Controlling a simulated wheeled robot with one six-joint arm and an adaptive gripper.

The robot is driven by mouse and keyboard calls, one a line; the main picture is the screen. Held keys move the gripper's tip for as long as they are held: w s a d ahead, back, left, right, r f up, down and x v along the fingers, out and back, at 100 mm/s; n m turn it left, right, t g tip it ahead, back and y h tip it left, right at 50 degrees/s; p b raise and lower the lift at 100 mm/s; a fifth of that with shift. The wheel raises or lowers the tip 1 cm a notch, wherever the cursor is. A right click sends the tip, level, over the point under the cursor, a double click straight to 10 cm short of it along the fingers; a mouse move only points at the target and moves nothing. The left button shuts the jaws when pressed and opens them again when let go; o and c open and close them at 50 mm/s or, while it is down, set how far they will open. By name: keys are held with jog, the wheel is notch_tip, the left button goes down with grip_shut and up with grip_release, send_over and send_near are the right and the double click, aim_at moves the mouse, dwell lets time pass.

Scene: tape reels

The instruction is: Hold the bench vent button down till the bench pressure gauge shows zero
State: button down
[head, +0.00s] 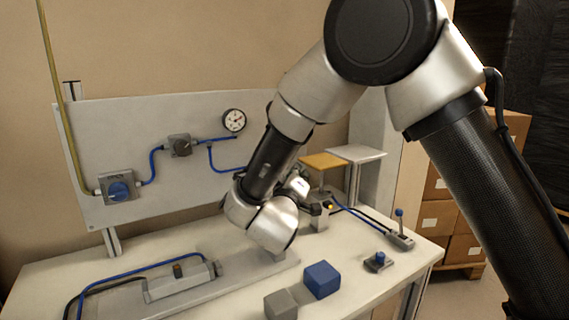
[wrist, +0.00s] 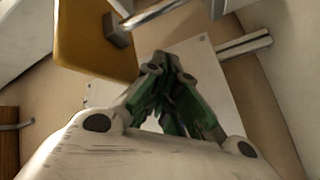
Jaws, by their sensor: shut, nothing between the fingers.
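A round white pressure gauge (head: 234,120) hangs on the upright grey panel; its needle is too small to read surely. A blue-topped button on a small grey base (head: 378,260) stands on the bench at the right, which may be the vent button; I cannot tell for certain. My gripper's fingers show in the wrist view (wrist: 170,100), drawn together and empty. In the head view my wrist hides most of the gripper, left of the orange plate (head: 323,161) and apart from the blue-topped button. The orange plate also shows in the wrist view (wrist: 95,40).
A pale plate (head: 356,153) stands beside the orange one. A blue-knobbed valve (head: 117,188) is on the panel. A blue cube (head: 321,280) and a grey cube (head: 281,304) lie at the bench front. A blue-ball lever (head: 399,235) stands at the right edge.

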jog(key=shift+w+a, duration=0.45)
jog(key=shift+w, duration=0.2)
jog(key=shift+w+a, duration=0.4)
jog(key=shift+w, duration=0.25)
dwell(0.5)
jog(key=shift+w+a, duration=0.25)
jog(key=shift+w, duration=0.05)
jog(key=shift+w+a, duration=0.2)
jog(key=shift+w, duration=0.15)
dwell(0.6)
jog(key=shift+s, duration=0.1)
dwell(3.3)
jog(key=shift+s+d, duration=0.45)
jog(key=shift+s, duration=0.25)
jog(key=shift+s+d, duration=0.7)
jog(key=shift+s, duration=0.3)
jog(key=shift+s+d, duration=0.7)
jog(key=shift+s, duration=0.25)
